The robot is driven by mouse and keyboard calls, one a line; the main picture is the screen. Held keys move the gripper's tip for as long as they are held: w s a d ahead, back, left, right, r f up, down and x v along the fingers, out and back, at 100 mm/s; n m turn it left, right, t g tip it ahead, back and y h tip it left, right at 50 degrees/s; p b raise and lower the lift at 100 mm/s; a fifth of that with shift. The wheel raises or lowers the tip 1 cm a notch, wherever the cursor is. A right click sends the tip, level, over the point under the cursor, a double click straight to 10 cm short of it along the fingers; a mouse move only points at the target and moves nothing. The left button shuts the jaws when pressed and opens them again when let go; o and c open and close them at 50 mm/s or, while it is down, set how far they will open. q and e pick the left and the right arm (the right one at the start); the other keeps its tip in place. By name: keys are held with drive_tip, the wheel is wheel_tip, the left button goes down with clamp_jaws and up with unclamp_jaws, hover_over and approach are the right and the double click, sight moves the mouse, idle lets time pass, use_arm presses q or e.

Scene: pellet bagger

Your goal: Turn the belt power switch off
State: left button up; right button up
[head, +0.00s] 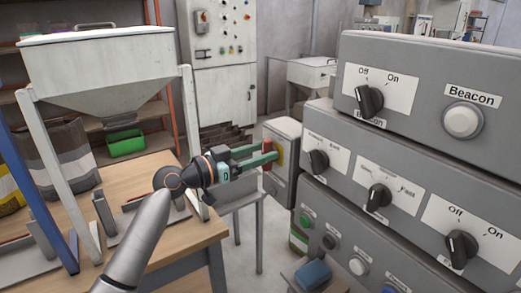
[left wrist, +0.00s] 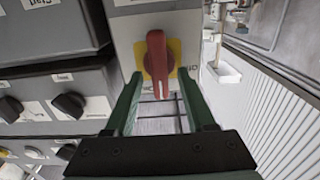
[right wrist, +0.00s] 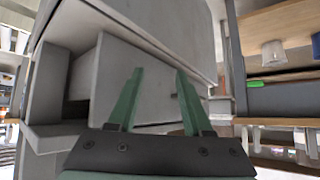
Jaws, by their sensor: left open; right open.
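The belt power switch is most likely the red handle (left wrist: 157,62) on a yellow plate (left wrist: 174,50), mounted on a grey box (head: 284,134). In the left wrist view the handle points along the fingers, and a partly hidden "ON" label is to its right. The handle also shows in the head view (head: 267,155). My left gripper (head: 262,153) is open, with its fingertips at the handle's two sides; I cannot tell if they touch it. My right gripper (right wrist: 158,73) is open and empty in front of a grey cabinet surface (right wrist: 150,85).
A grey control console (head: 430,95) with black knobs and buttons stands close on the right of the switch box. A white hopper (head: 105,60) on legs stands over a wooden table (head: 180,235) at left. A green bin (head: 126,143) sits on a shelf behind.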

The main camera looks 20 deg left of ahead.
use_arm(q)
drive_tip(key=shift+w+d, duration=0.1)
clamp_jaws()
idle(0.4)
drive_tip(key=n, duration=0.2)
drive_tip(key=n+p, duration=0.1)
drive_tip(key=n, duration=0.1)
drive_tip(key=shift+w+a+n, duration=0.15)
drive_tip(key=shift+a+n, duration=0.05)
drive_tip(key=shift+n, duration=0.2)
drive_tip(key=shift+w+a+f+n+p, duration=0.1)
drive_tip(key=shift+f+n+p, duration=0.15)
drive_tip(key=shift+n+p, duration=1.4)
drive_tip(key=shift+w+a+f+n+p, duration=0.15)
drive_tip(key=shift+n+p, duration=0.45)
drive_tip(key=shift+n, duration=2.15)
drive_tip(key=shift+s+a+f+n+p, duration=0.1)
drive_tip(key=shift+f+n+p, duration=0.2)
drive_tip(key=shift+n+p, duration=1.35)
drive_tip(key=shift+n+b, duration=0.5)
drive_tip(key=shift+n, duration=0.15)
